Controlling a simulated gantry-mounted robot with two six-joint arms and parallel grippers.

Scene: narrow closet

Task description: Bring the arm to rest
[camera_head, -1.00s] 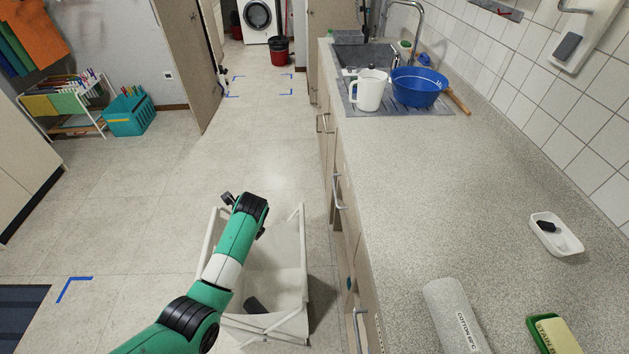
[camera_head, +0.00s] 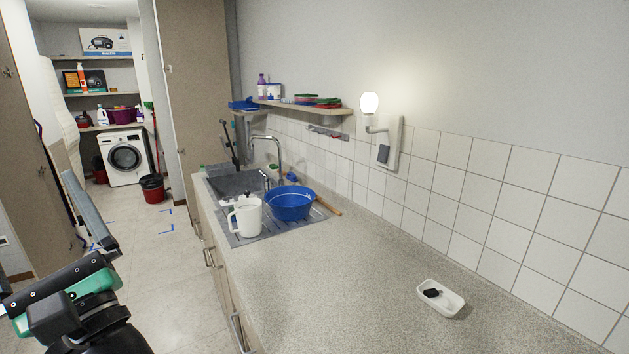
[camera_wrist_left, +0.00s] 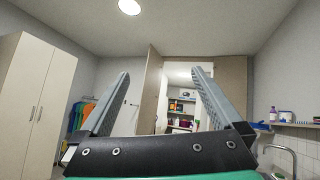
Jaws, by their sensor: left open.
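My left gripper (camera_wrist_left: 160,95) is open and empty. Its two grey fingers point up and stand wide apart in the left wrist view, with only the room behind them. In the head view my left arm comes in at the lower left, left of the counter. One grey finger (camera_head: 88,208) of the left gripper points up and away there, and the rest of the gripper is partly cut off by the left edge. My right gripper is in neither view.
The long counter (camera_head: 330,275) runs along the tiled wall, holding a white jug (camera_head: 246,217), a blue basin (camera_head: 290,203) and a soap dish (camera_head: 441,298). Floor left of the counter (camera_head: 160,280) is clear. A brown door panel (camera_head: 40,200) stands at the left.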

